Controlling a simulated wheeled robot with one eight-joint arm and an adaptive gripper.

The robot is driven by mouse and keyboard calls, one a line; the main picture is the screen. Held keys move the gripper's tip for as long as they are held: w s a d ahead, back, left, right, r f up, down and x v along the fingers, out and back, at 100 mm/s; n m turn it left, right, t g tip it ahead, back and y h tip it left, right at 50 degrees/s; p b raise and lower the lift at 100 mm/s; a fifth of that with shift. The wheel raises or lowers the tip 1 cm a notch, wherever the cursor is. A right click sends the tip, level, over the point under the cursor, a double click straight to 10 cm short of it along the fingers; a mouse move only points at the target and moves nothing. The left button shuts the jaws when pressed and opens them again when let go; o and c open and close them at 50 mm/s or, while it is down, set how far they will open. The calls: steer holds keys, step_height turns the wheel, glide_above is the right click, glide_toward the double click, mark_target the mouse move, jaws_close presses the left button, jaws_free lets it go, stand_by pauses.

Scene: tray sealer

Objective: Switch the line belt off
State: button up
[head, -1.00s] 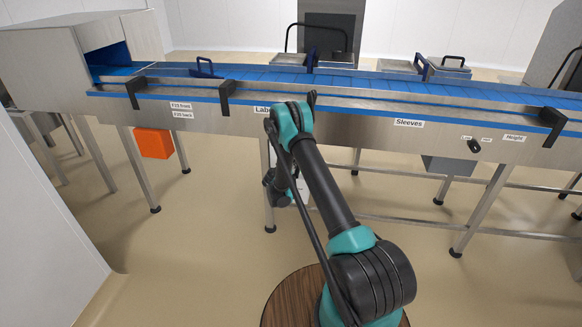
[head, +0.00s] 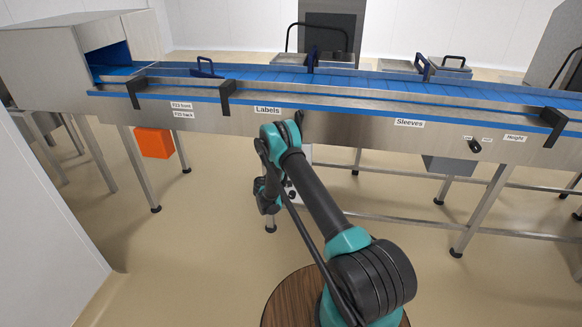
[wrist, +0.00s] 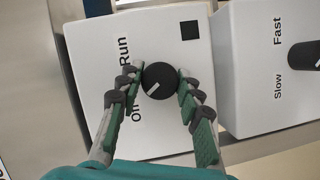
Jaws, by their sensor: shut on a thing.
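The black rotary knob (wrist: 159,80) sits on a white control box (wrist: 90,45) in the wrist view. Beside it are the printed words Run and Off. The knob's white pointer line slants to the lower left, towards Off. My gripper (wrist: 159,77) is shut on the knob, with one green-and-grey finger on each side. In the head view my arm hides the knob and my fingertips. The line belt (head: 350,82) is the long blue belt on the steel conveyor.
A second white box (wrist: 270,85) with a black knob marked Slow and Fast stands close to the right. In the head view an orange box (head: 154,143) hangs under the conveyor at left. Conveyor legs stand on both sides; the floor in front is clear.

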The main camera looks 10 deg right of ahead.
steer(key=shift+n, duration=0.4)
steer(key=o, duration=1.2)
steer(key=shift+c, duration=0.2)
steer(key=shift+s+a, duration=0.1)
steer(key=f+v, duration=0.1)
steer(key=v, duration=0.6)
steer(key=shift+a+r, duration=0.15)
steer(key=shift+r, duration=0.25)
steer(key=shift+s, duration=0.1)
